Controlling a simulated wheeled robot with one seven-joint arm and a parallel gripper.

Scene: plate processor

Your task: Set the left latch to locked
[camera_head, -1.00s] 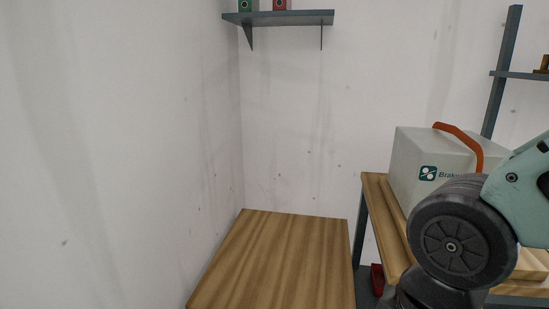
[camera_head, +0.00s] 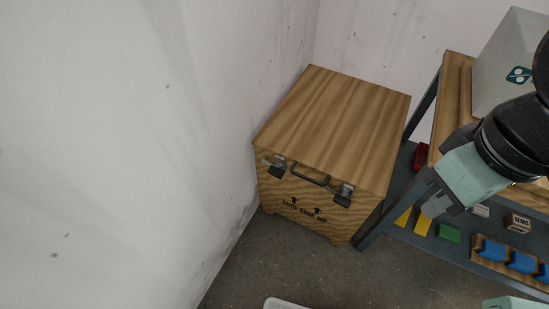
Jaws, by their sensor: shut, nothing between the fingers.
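The wooden box (camera_head: 335,110) stands against the wall, its lid down. The left latch (camera_head: 277,167) is a dark metal clasp at the left of the front face, just under the lid edge. Its exact setting is too small to tell. A similar right latch (camera_head: 344,195) sits near the front's right corner. My gripper (camera_head: 432,208) shows at the lower end of my arm, right of the box in the picture, with its grey fingers together and nothing seen in them. It is apart from both latches.
A dark carry handle (camera_head: 310,175) lies between the latches. A shelf unit (camera_head: 360,232) close at the box's right holds a pale case (camera_head: 506,62), blue parts (camera_head: 522,262) and a green block (camera_head: 448,233). Bare floor (camera_head: 300,262) lies before the box.

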